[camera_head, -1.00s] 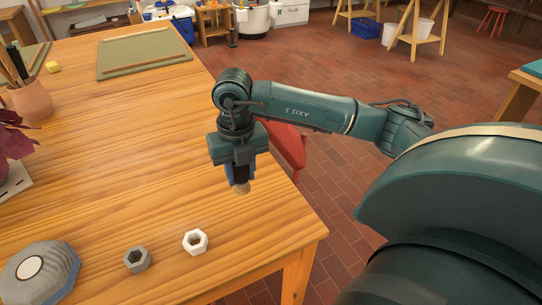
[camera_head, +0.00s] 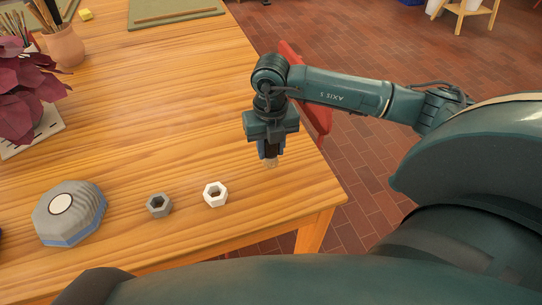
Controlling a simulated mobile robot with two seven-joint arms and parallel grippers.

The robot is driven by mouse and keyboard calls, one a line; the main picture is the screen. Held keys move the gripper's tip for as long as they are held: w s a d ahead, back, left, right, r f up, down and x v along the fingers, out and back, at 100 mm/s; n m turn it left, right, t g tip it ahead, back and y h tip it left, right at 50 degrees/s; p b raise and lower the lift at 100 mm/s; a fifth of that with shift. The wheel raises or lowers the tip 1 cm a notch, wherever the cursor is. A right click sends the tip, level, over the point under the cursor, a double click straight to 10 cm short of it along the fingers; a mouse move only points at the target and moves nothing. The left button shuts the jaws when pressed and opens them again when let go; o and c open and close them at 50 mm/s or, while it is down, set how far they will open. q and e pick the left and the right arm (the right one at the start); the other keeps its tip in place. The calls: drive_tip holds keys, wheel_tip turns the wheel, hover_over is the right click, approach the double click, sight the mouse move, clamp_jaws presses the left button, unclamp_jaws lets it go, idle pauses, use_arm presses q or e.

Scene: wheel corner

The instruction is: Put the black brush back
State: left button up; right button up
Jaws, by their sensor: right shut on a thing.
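My right gripper (camera_head: 268,149) points down over the right part of the wooden table, near its right edge. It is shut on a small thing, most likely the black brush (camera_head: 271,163). Only a dark piece and a tan tip show below the fingers; the rest is hidden by the gripper. I cannot tell whether the tip touches the table. A clay pot (camera_head: 65,46) with several brushes stands upright at the upper left of the table. My left gripper is not in view.
A white nut (camera_head: 215,194), a grey nut (camera_head: 159,205) and a grey-blue octagonal object (camera_head: 70,212) lie near the front. A dark red plant (camera_head: 25,95) stands at the left by the pot. The middle of the wooden table (camera_head: 160,110) is clear.

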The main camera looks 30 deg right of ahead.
sight(271, 157)
drive_tip(key=shift+f, duration=1.7)
drive_tip(key=shift+f, duration=0.3)
drive_tip(key=o, duration=1)
drive_tip(key=shift+r, duration=0.1)
drive_tip(key=shift+c, duration=0.2)
drive_tip(key=shift+r, duration=0.1)
